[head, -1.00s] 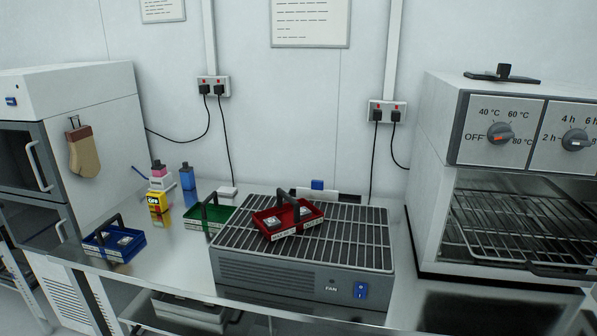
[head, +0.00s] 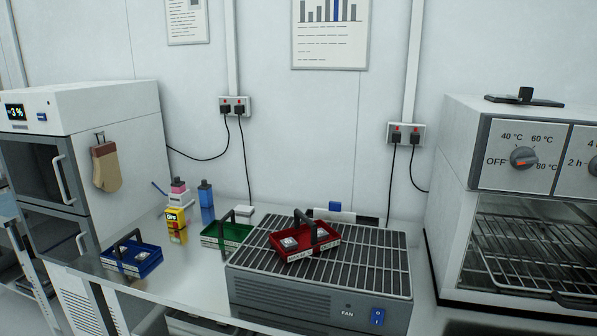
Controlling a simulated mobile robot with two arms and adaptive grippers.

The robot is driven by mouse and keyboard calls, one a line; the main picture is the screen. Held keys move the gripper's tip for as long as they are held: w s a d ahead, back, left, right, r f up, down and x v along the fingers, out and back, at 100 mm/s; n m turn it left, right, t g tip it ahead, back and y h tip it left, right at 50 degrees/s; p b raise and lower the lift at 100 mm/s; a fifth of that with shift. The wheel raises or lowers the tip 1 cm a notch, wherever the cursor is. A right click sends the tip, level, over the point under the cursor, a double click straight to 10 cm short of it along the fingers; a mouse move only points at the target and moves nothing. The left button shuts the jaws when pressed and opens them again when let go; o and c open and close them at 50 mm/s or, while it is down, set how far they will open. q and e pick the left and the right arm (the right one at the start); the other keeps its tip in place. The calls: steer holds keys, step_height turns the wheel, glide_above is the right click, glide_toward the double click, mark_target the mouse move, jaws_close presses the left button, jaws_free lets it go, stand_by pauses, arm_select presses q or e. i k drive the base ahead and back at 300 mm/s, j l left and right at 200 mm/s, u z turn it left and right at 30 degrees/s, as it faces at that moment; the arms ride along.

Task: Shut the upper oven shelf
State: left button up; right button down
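The oven (head: 458,150) stands at the right end of the bench, partly cut off by the picture's right edge. Its front is open below the dial panel, and wire shelves (head: 535,245) show inside. A shelf's front edge (head: 560,292) lies low at the opening. I cannot tell clearly how far each shelf is pulled out. The dial (head: 523,158) has an orange mark. Neither of my grippers is in view.
A fan unit (head: 320,312) with a grille top carries a red tray (head: 325,245). A green tray (head: 240,230), a blue tray (head: 150,262) and small bottles (head: 206,195) stand left of it. A two-door cabinet (head: 110,120) with a hanging mitt (head: 106,168) is at the left.

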mark_target(556, 294)
steer(key=z, duration=1.55)
steer(key=i+j+z, duration=0.2)
steer(key=j, duration=0.1)
